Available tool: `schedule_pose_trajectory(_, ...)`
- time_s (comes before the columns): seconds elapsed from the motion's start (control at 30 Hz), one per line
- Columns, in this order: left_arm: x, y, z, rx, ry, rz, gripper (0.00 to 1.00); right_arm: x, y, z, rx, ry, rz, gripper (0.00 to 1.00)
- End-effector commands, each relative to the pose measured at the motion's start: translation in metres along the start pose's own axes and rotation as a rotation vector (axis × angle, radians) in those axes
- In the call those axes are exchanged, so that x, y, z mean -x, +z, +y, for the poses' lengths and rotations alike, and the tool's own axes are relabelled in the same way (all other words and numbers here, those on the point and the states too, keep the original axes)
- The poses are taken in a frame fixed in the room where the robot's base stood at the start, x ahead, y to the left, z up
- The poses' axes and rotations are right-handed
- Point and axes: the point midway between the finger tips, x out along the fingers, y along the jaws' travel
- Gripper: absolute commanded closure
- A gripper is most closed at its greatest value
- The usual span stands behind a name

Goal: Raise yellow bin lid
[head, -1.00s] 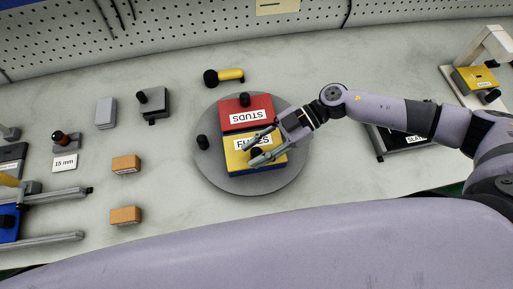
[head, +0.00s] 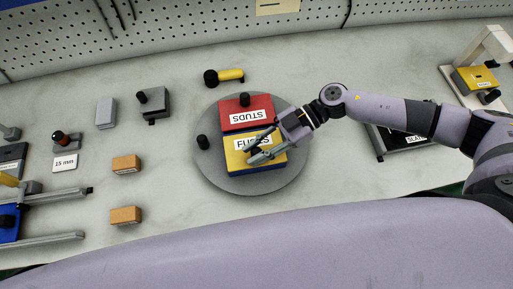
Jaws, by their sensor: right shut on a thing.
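The yellow bin lid (head: 236,160) lies on a blue bin (head: 268,169) on the grey round turntable (head: 212,177). Its label is partly covered by my right gripper. My right gripper (head: 251,154) reaches in from the right, its fingers over the middle of the yellow lid. It is shut on the lid's knob, which the fingers hide. The lid looks level and seated on the bin. A red-lidded bin (head: 234,117) labelled STUDS with a black knob stands right behind it. My left gripper is not in view.
A black knob (head: 202,142) stands on the turntable's left edge. A yellow and black tool (head: 225,76) lies behind. Orange blocks (head: 126,164) and grey blocks (head: 106,113) are to the left. A dark labelled tray (head: 395,143) lies under my right arm.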

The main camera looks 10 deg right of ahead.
Motion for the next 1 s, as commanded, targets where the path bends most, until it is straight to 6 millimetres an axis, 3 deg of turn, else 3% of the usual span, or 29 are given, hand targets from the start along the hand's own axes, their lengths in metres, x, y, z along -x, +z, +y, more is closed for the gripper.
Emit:
schedule_pose_trajectory(0.5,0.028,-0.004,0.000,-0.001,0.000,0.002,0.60,0.013,-0.021,0.017,-0.251,-0.102,0.075,1.00)
schedule_pose_trajectory(1.0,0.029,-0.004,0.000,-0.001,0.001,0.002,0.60,0.022,-0.030,0.036,-0.506,-0.208,0.150,1.00)
